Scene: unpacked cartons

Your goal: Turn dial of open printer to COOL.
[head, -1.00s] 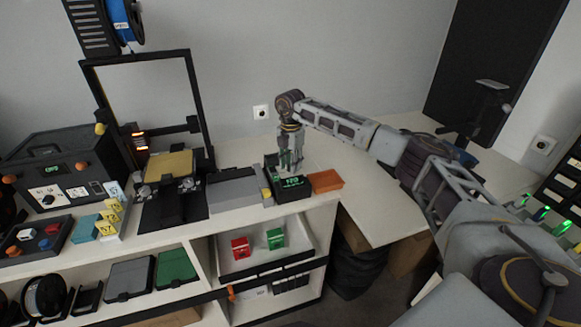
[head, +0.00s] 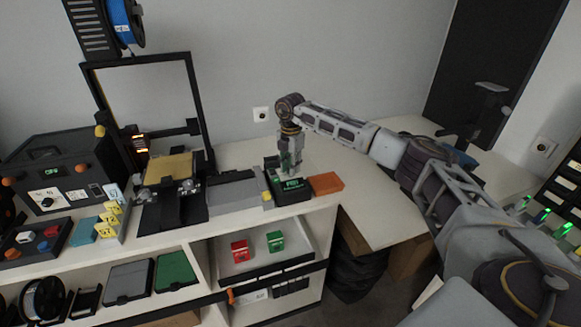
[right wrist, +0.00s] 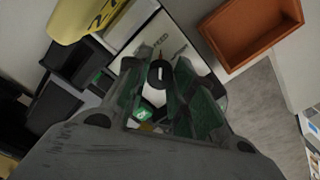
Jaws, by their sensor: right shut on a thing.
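The open printer is a black upright frame (head: 148,60) with a tan bed plate (head: 170,168). Its control box (head: 290,194), black with a green lit display, stands to the right of the bed. My right gripper (head: 290,172) points down at this box. In the right wrist view the fingers (right wrist: 160,80) are shut around a black dial (right wrist: 160,73) with a white mark, on a pale panel. "FEED" reads above the dial; another label to its right is too blurred to read. I cannot read COOL. My left gripper is not in view.
An orange tray (head: 325,183) sits right beside the control box; it also shows in the wrist view (right wrist: 250,30). A grey block (head: 235,191) stands left of it. A closed black printer (head: 60,165) is at far left. The tabletop at right has free room.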

